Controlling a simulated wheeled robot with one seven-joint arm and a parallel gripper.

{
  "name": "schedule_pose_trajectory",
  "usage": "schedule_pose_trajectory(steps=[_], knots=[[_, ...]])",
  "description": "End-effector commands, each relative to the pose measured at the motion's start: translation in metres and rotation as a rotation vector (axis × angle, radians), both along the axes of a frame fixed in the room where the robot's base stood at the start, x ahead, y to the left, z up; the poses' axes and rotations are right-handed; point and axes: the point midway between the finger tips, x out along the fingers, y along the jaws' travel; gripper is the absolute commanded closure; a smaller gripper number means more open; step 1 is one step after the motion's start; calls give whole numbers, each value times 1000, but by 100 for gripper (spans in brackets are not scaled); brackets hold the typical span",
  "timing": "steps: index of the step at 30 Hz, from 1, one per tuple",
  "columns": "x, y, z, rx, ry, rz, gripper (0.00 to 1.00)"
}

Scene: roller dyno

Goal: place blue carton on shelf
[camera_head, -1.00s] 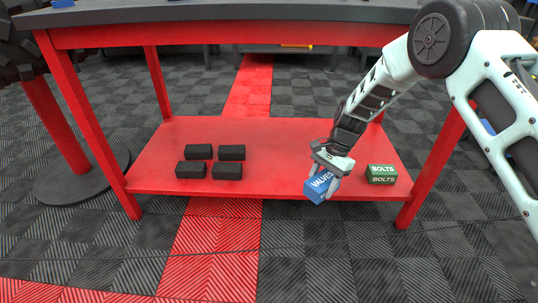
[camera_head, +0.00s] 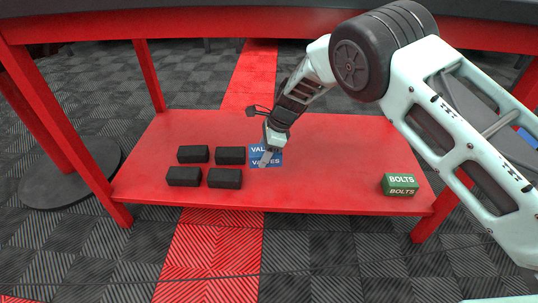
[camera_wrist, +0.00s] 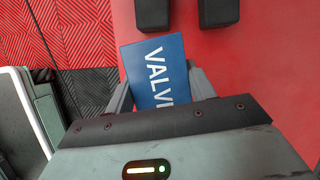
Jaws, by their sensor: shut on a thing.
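The blue carton (camera_head: 275,159), lettered VALVES, is at the red shelf (camera_head: 330,190), just right of the black blocks. My gripper (camera_head: 268,156) comes down on it from above and is shut on it. In the wrist view the blue carton (camera_wrist: 153,70) sits between the two grey fingers of my gripper (camera_wrist: 158,92), its label facing the camera. The carton looks upright and at or very near the shelf surface; I cannot tell whether it touches. Part of it is hidden by my gripper.
Several black blocks (camera_head: 225,178) stand left of the carton. A green BOLTS carton (camera_head: 400,184) stands at the shelf's right end. The shelf is bare between the blue and green cartons.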

Motion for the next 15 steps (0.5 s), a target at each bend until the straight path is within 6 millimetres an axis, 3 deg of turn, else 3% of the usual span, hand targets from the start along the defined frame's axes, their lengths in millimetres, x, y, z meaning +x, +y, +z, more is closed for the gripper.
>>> schedule_pose_trajectory(steps=[6, 15], knots=[[0, 0, -46, -1, 1, 0, 72], [0, 0, -79, -1, 0, 1, 72]])
